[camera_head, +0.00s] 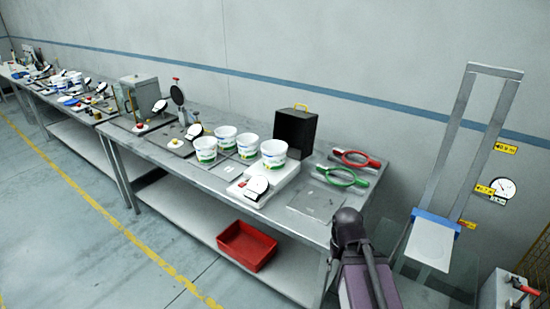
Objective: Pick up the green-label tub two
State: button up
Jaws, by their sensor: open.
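Several white tubs stand upright in a group on the grey workbench (190,172). The front-left tub (205,149) and the front-right tub (273,152) show green on their labels. The back-left tub (226,138) and the middle tub (247,145) also have coloured labels, too small to read. I cannot tell which is tub two. The front-right tub stands on a white device with a black-and-white angled panel (257,186). My arm rises at the bottom right, apart from the tubs. My gripper's fingers cannot be made out in this view.
A black box (295,132) stands behind the tubs. Red-handled (356,158) and green-handled (342,176) loops lie to the right. A flat grey plate (317,200) lies near the front right. A red bin (247,246) sits on the lower shelf. A tall frame (461,145) stands right.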

aim_at(274, 156)
jog(key=z, duration=0.05)
jog(key=k, duration=0.65)
jog(key=u, duration=0.55)
jog(key=i, duration=1.7)
jog(key=z, duration=0.4)
